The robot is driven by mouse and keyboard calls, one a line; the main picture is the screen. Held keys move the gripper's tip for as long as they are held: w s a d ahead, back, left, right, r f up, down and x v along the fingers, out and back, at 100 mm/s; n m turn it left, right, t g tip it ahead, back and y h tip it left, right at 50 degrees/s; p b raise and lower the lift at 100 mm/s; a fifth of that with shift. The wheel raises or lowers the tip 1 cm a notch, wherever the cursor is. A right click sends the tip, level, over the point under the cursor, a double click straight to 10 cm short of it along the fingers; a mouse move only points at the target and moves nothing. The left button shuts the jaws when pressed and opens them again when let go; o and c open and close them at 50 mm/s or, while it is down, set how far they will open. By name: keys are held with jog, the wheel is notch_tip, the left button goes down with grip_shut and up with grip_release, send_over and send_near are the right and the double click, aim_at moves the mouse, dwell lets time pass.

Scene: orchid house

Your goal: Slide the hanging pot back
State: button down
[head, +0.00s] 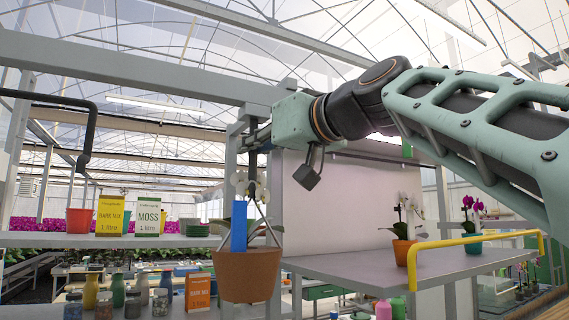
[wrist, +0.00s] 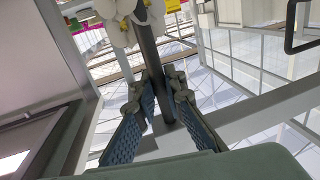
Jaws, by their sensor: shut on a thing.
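The hanging pot (head: 248,276) is terracotta, with a blue label (head: 239,226) and white orchid blooms (head: 262,190). It hangs from thin splayed wires below a dark hanger stem. My gripper (head: 255,140) is above the pot at the top of the hanger, just under the grey overhead beam (head: 130,66). In the wrist view, my gripper (wrist: 160,88) has its two blue padded fingers closed around the dark hanger rod (wrist: 152,60), with white blooms (wrist: 118,12) beyond. The hanger's upper end is hidden by my gripper in the head view.
A shelf (head: 400,268) on the right bears two potted orchids and has a yellow rail (head: 475,240). A pale panel (head: 330,205) stands behind the pot.

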jog(key=shift+w+d, duration=0.1)
jog(key=shift+d, duration=0.1)
dwell(0.3)
jog(key=c, duration=2)
grip_release()
jog(key=shift+w+d, duration=0.1)
jog(key=shift+d, duration=0.05)
jog(key=v, duration=1.2)
